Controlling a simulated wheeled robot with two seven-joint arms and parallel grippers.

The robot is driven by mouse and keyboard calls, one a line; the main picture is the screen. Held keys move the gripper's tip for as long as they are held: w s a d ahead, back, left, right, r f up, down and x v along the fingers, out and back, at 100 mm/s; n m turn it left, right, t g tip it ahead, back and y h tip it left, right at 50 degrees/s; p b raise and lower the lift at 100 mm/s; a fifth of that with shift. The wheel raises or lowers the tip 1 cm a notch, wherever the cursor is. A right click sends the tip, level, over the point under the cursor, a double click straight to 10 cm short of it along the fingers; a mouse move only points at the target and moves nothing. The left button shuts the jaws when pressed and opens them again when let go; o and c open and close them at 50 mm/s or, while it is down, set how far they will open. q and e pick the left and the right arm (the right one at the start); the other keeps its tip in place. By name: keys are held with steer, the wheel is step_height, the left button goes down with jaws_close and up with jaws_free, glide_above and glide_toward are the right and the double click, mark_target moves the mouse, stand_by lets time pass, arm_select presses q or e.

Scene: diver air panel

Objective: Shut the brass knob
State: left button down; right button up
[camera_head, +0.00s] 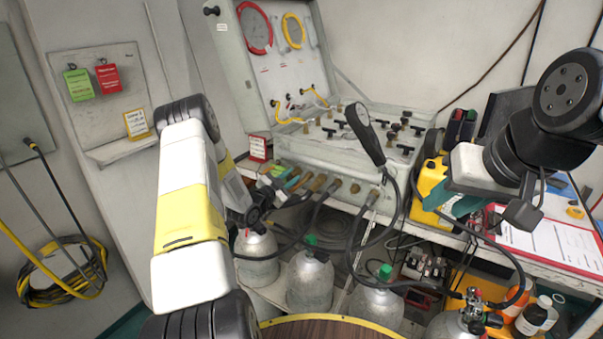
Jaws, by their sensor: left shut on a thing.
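My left gripper (258,206) is low in front of the air panel's front edge, just above the leftmost gas cylinder (257,262). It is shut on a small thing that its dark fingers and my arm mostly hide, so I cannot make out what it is. Several brass fittings (317,183) stick out of the panel front (345,168) to the right of this gripper. I cannot tell which brass part is the brass knob. My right gripper (523,207) hangs at the right above the clipboard; its fingers are too unclear to tell open from shut.
Black hoses (352,240) loop from the panel front. Cylinders with green caps (386,271) stand below. The panel lid (270,70) stands open behind.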

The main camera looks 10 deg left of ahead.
arm_select(q)
steer(key=m, duration=0.5)
steer(key=shift+m, duration=0.3)
steer(key=shift+f, duration=0.1)
stand_by(0.4)
steer(key=c, duration=1.5)
jaws_free()
steer(key=shift+v, duration=4)
steer(key=shift+d, duration=0.1)
